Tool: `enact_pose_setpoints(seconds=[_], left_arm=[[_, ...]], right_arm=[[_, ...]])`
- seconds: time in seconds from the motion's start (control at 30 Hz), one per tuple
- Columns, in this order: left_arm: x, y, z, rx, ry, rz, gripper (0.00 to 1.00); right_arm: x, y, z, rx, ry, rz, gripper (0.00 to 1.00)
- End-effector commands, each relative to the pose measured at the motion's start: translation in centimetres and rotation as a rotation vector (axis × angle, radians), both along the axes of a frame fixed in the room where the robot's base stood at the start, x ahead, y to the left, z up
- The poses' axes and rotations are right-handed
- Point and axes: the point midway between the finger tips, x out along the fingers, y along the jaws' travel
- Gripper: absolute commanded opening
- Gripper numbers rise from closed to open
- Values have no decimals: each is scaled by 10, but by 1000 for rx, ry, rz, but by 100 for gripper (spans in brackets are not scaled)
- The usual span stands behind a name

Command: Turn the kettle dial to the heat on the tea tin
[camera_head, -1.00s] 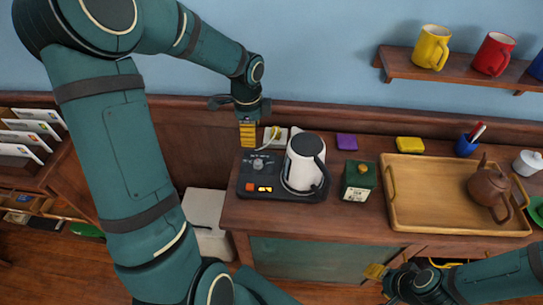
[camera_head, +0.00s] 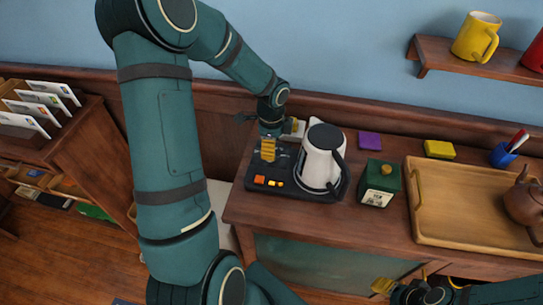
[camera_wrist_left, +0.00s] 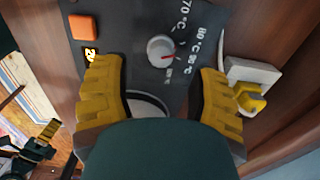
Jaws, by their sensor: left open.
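The white kettle (camera_head: 320,160) stands on its dark base (camera_head: 330,194). The grey dial (camera_wrist_left: 160,49) shows in the left wrist view on the black panel, its red mark pointing right and slightly down among labels including 70 °C and 80 °C. In the head view my left gripper hides the dial. My left gripper (camera_head: 268,149) is open over the panel; its yellow fingers (camera_wrist_left: 160,88) are apart, with the dial ahead between them. The green tea tin (camera_head: 380,184) stands right of the kettle; its label is too small to read. My right gripper (camera_head: 383,286) is at the bottom edge, its jaws unclear.
A wooden tray (camera_head: 470,232) with a brown teapot (camera_head: 524,204) is at the right. Purple (camera_head: 370,140) and yellow (camera_head: 439,149) blocks lie behind. A yellow plug (camera_wrist_left: 250,98) sits in a pale socket beside the panel.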

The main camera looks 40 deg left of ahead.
Motion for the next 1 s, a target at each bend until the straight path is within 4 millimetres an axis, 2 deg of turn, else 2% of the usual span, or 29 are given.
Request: enact_pose_setpoints(seconds=[0.03,0.1,0.3,0.67,0.77,0.83,0.87,1.0], left_arm=[[0,0,-11,-1,2,0,60],[0,0,-21,-1,2,-2,60],[0,0,-39,0,0,0,60],[0,0,-41,0,-1,0,60],[0,0,-41,0,-1,0,30],[0,0,-41,0,-1,0,6],[0,0,-41,0,-1,0,0],[0,0,-41,0,-1,1,0]], right_arm=[[0,0,-4,0,1,1,47],[0,0,-6,0,2,2,47],[1,0,-10,0,-1,1,47],[1,0,-11,0,-2,0,47],[1,0,-11,0,-3,0,47],[1,0,-11,0,-2,0,47],[1,0,-11,0,-3,0,47],[1,0,-11,0,-2,0,47]])
